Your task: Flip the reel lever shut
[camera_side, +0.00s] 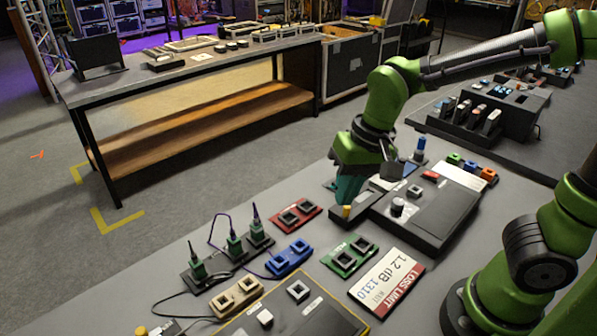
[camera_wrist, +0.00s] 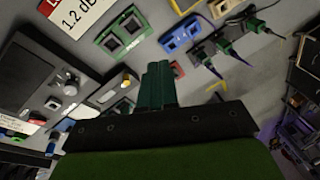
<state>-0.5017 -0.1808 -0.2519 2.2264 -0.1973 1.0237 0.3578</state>
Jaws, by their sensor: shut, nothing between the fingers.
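My gripper (camera_side: 347,189) has dark green fingers that are shut and empty, pointing down beside the left end of a dark grey device box (camera_side: 440,222). In the wrist view the closed fingers (camera_wrist: 157,85) are at the centre. A small yellow-topped piece (camera_side: 346,212) stands at the box's left corner, just in front of the fingers; a yellow piece (camera_wrist: 126,80) also shows left of them in the wrist view. The box carries a silver knob (camera_side: 398,207) and a red part (camera_side: 430,175). I cannot tell which part is the reel lever, or whether the fingers touch anything.
Red (camera_side: 296,215), green (camera_side: 349,256) and blue (camera_side: 289,258) socket blocks lie left of the box. Green connectors with cables (camera_side: 234,243) stand farther left. A loss limit card (camera_side: 386,283) lies in front. Clear grey tabletop lies between the gripper and the red block.

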